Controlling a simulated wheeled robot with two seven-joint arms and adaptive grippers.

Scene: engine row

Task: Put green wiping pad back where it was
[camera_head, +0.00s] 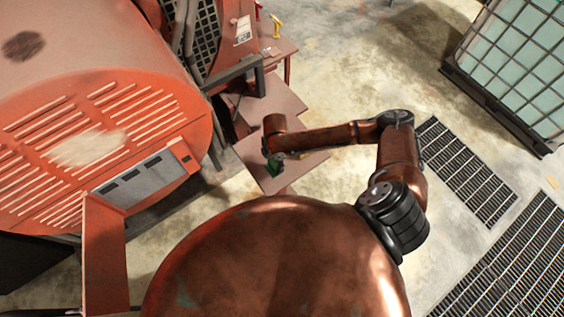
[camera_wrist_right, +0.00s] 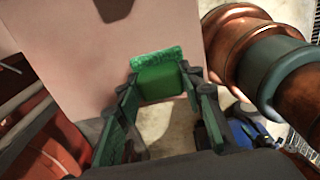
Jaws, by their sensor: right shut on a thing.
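The green wiping pad (camera_wrist_right: 160,80) is between the fingertips of my right gripper (camera_wrist_right: 160,93) in the right wrist view, with a rough, brighter green strip along its far edge. The gripper is shut on it. In the head view my right gripper (camera_head: 275,163) shows as a small dark and green shape over the small reddish table (camera_head: 272,184). Whether the pad touches the table is hard to tell. My left gripper is not in view.
A big orange-red engine housing (camera_head: 60,100) fills the left. A further reddish table (camera_head: 275,45) carries a yellow tool (camera_head: 277,27). A caged tank (camera_head: 520,50) stands at the upper right. Floor grates (camera_head: 468,172) lie at the right. A small yellow thing (camera_head: 304,155) lies near my gripper.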

